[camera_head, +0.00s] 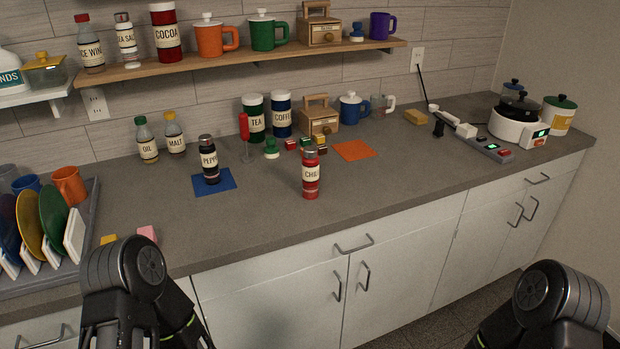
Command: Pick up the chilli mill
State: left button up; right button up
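The chilli mill (310,176) is a red cylinder with a cream label and a grey-and-black top. It stands upright on the counter (265,210), near the middle and close to the front edge. Nothing touches it. Dark rounded links of my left arm show at the lower left and of my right arm at the lower right. Both are in front of the counter, well apart from the mill. I see no fingertips of either gripper; they are outside the picture.
A black pepper mill (209,160) stands on a blue mat (214,186) to the left. An orange mat (354,150) and small coloured blocks (292,144) lie behind the chilli mill. A dish rack (85,222) stands at left, a cooker (518,128) at right. The counter around the mill's front is clear.

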aim_at(310, 168)
jog(key=i+l+u, duration=0.15)
jog(key=l, duration=0.5)
jog(key=i+l+u, duration=0.15)
jog(key=i+l, duration=0.15)
jog(key=l, duration=0.35)
jog(key=i+l+u, duration=0.15)
jog(key=l, duration=0.55)
jog(key=i+l+u, duration=0.15)
jog(key=l, duration=0.55)
jog(key=i+l+u, duration=0.15)
jog(key=l, duration=0.6)
jog(key=i+l+u, duration=0.15)
jog(key=l, duration=0.55)
jog(key=k, duration=0.05)
